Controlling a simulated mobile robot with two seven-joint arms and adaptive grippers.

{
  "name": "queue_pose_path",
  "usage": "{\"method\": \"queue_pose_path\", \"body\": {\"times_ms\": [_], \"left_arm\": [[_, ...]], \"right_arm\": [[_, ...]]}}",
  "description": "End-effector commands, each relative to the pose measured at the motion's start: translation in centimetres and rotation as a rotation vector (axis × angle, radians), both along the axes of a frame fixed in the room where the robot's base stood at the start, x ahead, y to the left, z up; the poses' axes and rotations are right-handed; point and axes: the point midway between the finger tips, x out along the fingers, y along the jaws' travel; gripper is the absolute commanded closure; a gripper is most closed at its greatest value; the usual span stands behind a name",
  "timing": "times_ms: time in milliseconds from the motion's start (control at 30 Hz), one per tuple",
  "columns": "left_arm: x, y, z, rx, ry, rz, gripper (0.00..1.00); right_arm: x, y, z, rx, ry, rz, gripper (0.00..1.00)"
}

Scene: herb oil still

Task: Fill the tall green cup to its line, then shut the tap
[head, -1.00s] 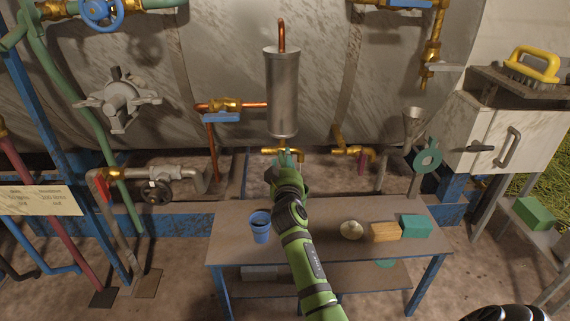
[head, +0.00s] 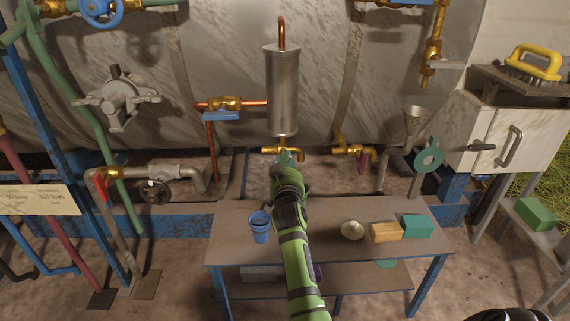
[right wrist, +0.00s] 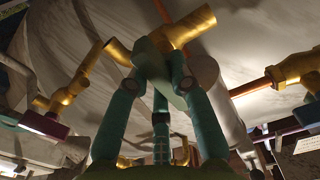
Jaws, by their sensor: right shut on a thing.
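The brass tap (head: 270,150) sticks out below the upright grey metal cylinder (head: 283,95). My right gripper (head: 286,157) is at this tap, its teal fingers closed together just under the brass body. I cannot make out the tall green cup; my right arm covers the table below the tap. No flow or fill line can be seen. My left gripper is not in view.
A blue cup (head: 259,229) stands on the table (head: 232,252), left of my arm. A second brass tap (head: 355,151) is further right.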

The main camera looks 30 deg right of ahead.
Motion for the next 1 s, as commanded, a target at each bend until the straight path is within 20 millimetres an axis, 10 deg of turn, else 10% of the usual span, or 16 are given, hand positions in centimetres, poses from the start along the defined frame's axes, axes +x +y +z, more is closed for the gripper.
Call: {"method": "queue_pose_path", "body": {"times_ms": [167, 200, 233, 1000], "left_arm": [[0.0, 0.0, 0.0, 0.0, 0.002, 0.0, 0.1], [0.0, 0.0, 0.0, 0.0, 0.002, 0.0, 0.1], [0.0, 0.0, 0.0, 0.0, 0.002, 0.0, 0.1], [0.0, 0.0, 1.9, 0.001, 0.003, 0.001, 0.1]], "right_arm": [[0.0, 0.1, 0.0, 0.008, -0.003, 0.002, 1.0], [0.0, 0.1, 0.0, 0.008, -0.003, 0.002, 0.62], [0.0, 0.1, 0.0, 0.007, -0.002, 0.002, 0.54], [-1.8, 1.2, 0.2, -0.263, 0.164, 0.003, 0.54]]}}
